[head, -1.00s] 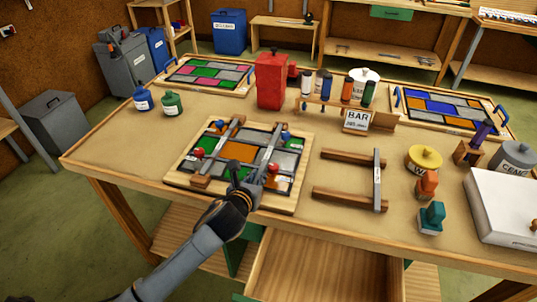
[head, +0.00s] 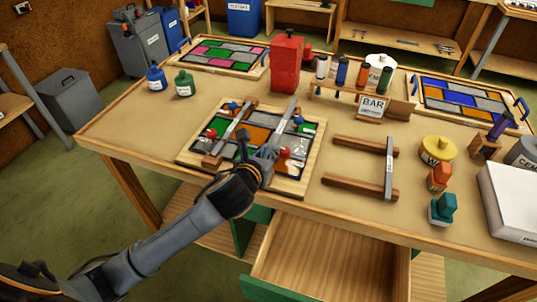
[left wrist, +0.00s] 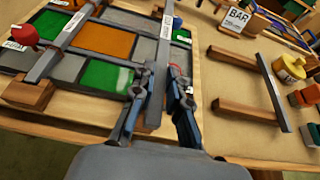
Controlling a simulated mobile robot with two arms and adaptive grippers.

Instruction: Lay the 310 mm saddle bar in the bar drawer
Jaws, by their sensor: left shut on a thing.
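My left gripper (head: 256,152) is over the near right part of the leaded panel (head: 262,133). In the left wrist view its fingers (left wrist: 158,98) are shut on a grey labelled bar (left wrist: 165,52), near that bar's near end. The held bar (head: 282,122) slants over the panel. A second bar (head: 233,122) lies along the panel's left part. A third bar (head: 389,165) lies across two wooden strips at the right. I cannot read their lengths. An open, empty-looking wooden drawer (head: 330,262) juts out below the table. My right gripper is not in view.
Red and blue knobs stand on the panel. A red box (head: 286,62), a bottle rack and a BAR sign (head: 373,106) stand behind. A yellow pot (head: 438,149), small stamps and a white box (head: 515,200) are at the right. The table's front edge lies above the drawer.

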